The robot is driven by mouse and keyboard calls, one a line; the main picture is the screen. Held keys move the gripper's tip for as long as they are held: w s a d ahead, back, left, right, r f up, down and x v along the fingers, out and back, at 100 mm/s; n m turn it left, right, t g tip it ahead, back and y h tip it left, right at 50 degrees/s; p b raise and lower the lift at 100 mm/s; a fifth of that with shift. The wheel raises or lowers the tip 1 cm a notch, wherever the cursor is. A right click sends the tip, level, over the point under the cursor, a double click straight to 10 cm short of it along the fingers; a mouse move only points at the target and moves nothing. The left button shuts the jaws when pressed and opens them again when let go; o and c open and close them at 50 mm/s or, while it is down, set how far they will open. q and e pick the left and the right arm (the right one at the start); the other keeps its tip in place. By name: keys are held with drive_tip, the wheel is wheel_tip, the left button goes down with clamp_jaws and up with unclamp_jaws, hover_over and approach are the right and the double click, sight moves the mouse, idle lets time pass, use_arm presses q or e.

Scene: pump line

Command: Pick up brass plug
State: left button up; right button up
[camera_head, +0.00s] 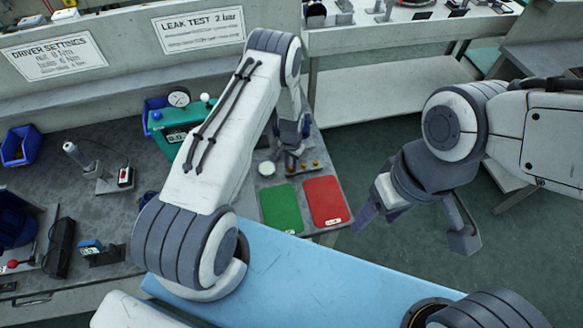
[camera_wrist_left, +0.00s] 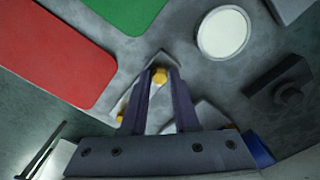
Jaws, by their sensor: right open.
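Small brass plugs (camera_head: 315,162) stand on a light holder on the bench in the head view, beside and partly behind my left gripper (camera_head: 292,152). In the left wrist view, one brass plug (camera_wrist_left: 159,76) shows between the tips of my left gripper (camera_wrist_left: 161,73), with a narrow gap beside it. These jaws look open. Another brass plug (camera_wrist_left: 120,118) is partly hidden by a finger. My right gripper (camera_head: 415,228) is open and empty, in the air over the floor right of the bench.
A green mat (camera_head: 281,208) and a red mat (camera_head: 327,201) lie in front of the plugs. A round white disc (camera_head: 266,169) is left of them. A teal tester (camera_head: 175,128) with a gauge stands behind my left arm. Open floor lies to the right.

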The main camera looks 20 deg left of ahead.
use_arm(q)
clamp_jaws()
drive_tip(key=shift+r, duration=0.1)
drive_tip(key=shift+w+r+b, duration=0.1)
drive_tip(key=shift+r+b, duration=0.3)
drive_tip(key=shift+r, duration=0.35)
drive_tip(key=r, duration=0.1)
drive_tip(key=r+b, duration=0.1)
drive_tip(key=shift+d+r, duration=0.3)
drive_tip(key=shift+r, duration=0.05)
drive_tip(key=s+d+r+b, duration=0.3)
drive_tip(key=s+d+r, duration=0.2)
drive_tip(key=d, duration=0.5)
drive_tip(key=shift+s+r, duration=0.2)
drive_tip(key=shift+r, duration=0.65)
